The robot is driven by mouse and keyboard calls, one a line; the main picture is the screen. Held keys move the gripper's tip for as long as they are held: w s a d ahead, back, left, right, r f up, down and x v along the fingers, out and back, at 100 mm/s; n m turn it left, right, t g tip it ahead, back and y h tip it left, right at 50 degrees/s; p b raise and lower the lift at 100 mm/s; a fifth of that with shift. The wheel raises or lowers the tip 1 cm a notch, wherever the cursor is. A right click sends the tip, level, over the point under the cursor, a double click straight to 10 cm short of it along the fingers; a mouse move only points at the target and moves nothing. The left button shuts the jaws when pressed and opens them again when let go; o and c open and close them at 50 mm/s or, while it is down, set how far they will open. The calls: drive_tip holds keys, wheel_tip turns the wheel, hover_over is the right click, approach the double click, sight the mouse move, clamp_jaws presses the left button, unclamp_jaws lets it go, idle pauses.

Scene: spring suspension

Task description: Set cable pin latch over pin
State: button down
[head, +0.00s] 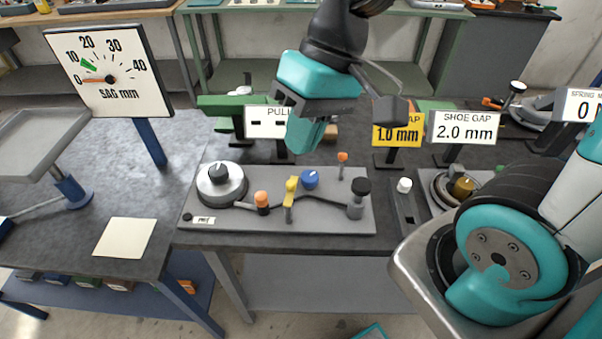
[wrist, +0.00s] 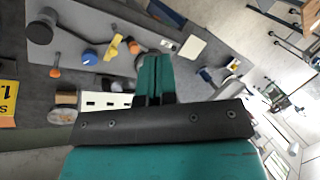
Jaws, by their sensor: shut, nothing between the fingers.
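A grey plate (head: 330,221) on the bench carries a dark cable (head: 325,201). The cable runs from a round drum (head: 221,186) on the left to a black-capped post (head: 358,199) on the right. Between them stand an orange-capped piece (head: 262,201), an upright yellow piece (head: 290,190) and a blue knob (head: 310,179). A thin orange-topped pin (head: 342,160) stands at the back. I cannot tell which piece is the latch. My gripper (head: 302,148) is shut and empty above the back of the plate. In the wrist view, its fingers (wrist: 154,64) hide part of the drum.
Behind the plate stands a sign (head: 268,123) partly hidden by my gripper. A yellow gap sign (head: 397,133) and a white gap sign (head: 464,127) stand to the right. A small white-capped unit (head: 404,187) sits beside the plate. A dial gauge (head: 108,72) and a pale card (head: 124,237) are left.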

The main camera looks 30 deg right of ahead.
drive_tip(key=w+d+f+m+y+p, duration=0.1)
drive_tip(key=w+d+f+m+y, duration=0.1)
drive_tip(key=w+d+f+m, duration=0.4)
drive_tip(key=w+d+f+m+y+p, duration=0.1)
drive_tip(key=w+d+f+m+y, duration=0.1)
drive_tip(key=w+d+f+m, duration=0.4)
drive_tip(key=d+f+m, duration=0.1)
drive_tip(key=d+m, duration=0.4)
drive_tip(key=m, duration=0.2)
drive_tip(key=shift+w+d+f, duration=0.2)
drive_tip(key=shift+w+f, duration=0.05)
drive_tip(key=shift+f, duration=0.1)
drive_tip(key=p, duration=0.5)
approach(291, 187)
wheel_tip(291, 187, down, 6)
drive_tip(key=a, duration=0.2)
drive_tip(key=shift+w+a+f, duration=0.15)
drive_tip(key=shift+w+a, duration=0.25)
drive_tip(key=shift+a, duration=0.05)
drive_tip(key=shift+w+g, duration=0.1)
drive_tip(key=shift+g, duration=0.2)
